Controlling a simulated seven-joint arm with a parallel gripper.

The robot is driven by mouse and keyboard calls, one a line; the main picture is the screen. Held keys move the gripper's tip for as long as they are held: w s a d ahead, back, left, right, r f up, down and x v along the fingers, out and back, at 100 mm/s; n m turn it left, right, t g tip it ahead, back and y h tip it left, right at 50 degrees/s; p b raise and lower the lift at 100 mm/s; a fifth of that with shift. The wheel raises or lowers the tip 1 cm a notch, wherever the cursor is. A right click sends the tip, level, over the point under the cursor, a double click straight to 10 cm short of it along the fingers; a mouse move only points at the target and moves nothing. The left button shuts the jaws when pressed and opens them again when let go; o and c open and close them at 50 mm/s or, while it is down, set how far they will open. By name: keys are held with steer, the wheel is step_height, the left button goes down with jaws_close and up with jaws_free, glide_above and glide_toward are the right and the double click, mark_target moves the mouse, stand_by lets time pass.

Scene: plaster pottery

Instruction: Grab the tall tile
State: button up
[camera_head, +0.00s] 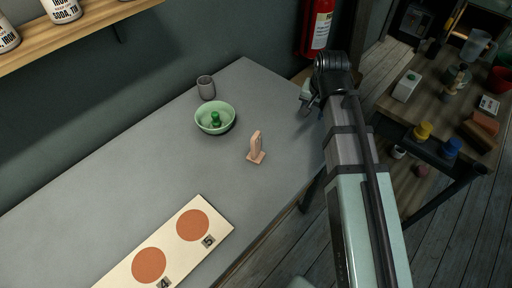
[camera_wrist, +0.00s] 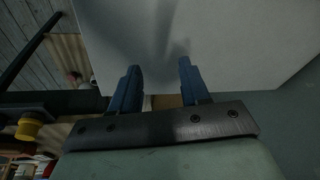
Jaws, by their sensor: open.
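A small tan upright piece (camera_head: 256,143), which looks like the tall tile, stands on a flat base on the grey table, right of the green bowl. My gripper (camera_head: 311,103) is up and to the right of it in the head view, by the table's right edge, apart from the tile. In the wrist view, my gripper's two blue fingers (camera_wrist: 158,66) are spread with nothing between them. The tile is not visible in the wrist view.
A green bowl (camera_head: 201,120) with a green object inside and a grey cup (camera_head: 206,88) stand behind the tile. A board with orange circles (camera_head: 219,229) lies at the front. A fire extinguisher (camera_head: 318,28) hangs on the wall. The table's left part is clear.

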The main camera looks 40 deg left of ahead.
step_height(320, 180, up, 7)
steer(key=g+h, duration=0.2)
glide_above(256, 146)
steer(key=w+a, duration=0.1)
steer(key=w, duration=0.1)
steer(key=shift+r+m, duration=0.1)
steer(key=shift+m, duration=0.3)
steer(key=shift+s+a, duration=0.1)
steer(key=shift+s, duration=0.05)
steer(key=shift+s+f, duration=0.2)
steer(key=shift+f, duration=6.6)
steer(key=shift+c, duration=0.3)
jaws_close()
